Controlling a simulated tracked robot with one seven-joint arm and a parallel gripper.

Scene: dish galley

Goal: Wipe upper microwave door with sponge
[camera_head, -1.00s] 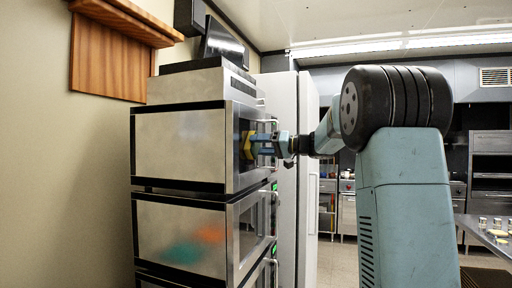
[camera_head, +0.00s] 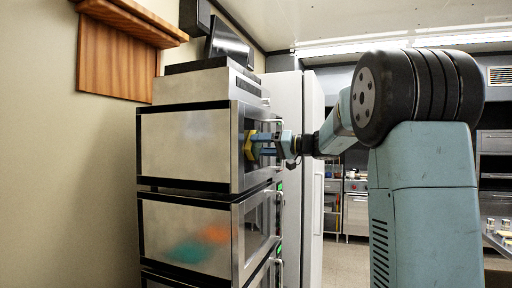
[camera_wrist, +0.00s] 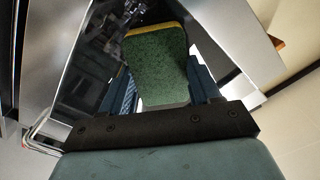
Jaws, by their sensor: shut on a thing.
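The upper microwave (camera_head: 187,145) is the top one of the stacked steel units, and its dark glass door (camera_wrist: 85,75) faces right in the head view. My gripper (camera_head: 262,145) is shut on the sponge (camera_head: 249,144), level with that door. In the wrist view the sponge (camera_wrist: 158,62) shows a green face and a yellow edge between the gripper's blue fingers. Its far edge is at or very close to the glass; I cannot tell if it touches.
A second microwave (camera_head: 190,235) stands directly below, with another under it. A dark screen (camera_head: 228,42) sits on top of the stack. A tall white cabinet (camera_head: 305,170) stands just behind. A wooden shelf (camera_head: 118,55) hangs on the left wall.

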